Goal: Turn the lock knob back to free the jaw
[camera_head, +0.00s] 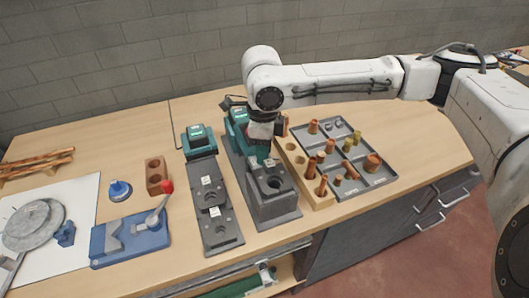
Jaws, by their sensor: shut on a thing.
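My white arm reaches in from the right, and my gripper (261,146) points down at the grey and teal clamping fixture (276,205) in the middle of the bench. The gripper is shut on a small part at the fixture's teal back end, which I take to be the lock knob. The knob itself is hidden by the gripper. The jaw cannot be made out clearly; a dark round opening shows in the fixture's grey front block.
A similar fixture (212,207) stands close on the left. A wooden rack and grey tray (381,181) with copper fittings stand close on the right. A blue clamp with a red-knobbed lever (132,241) is farther left. A block wall is behind; bare bench lies at far right.

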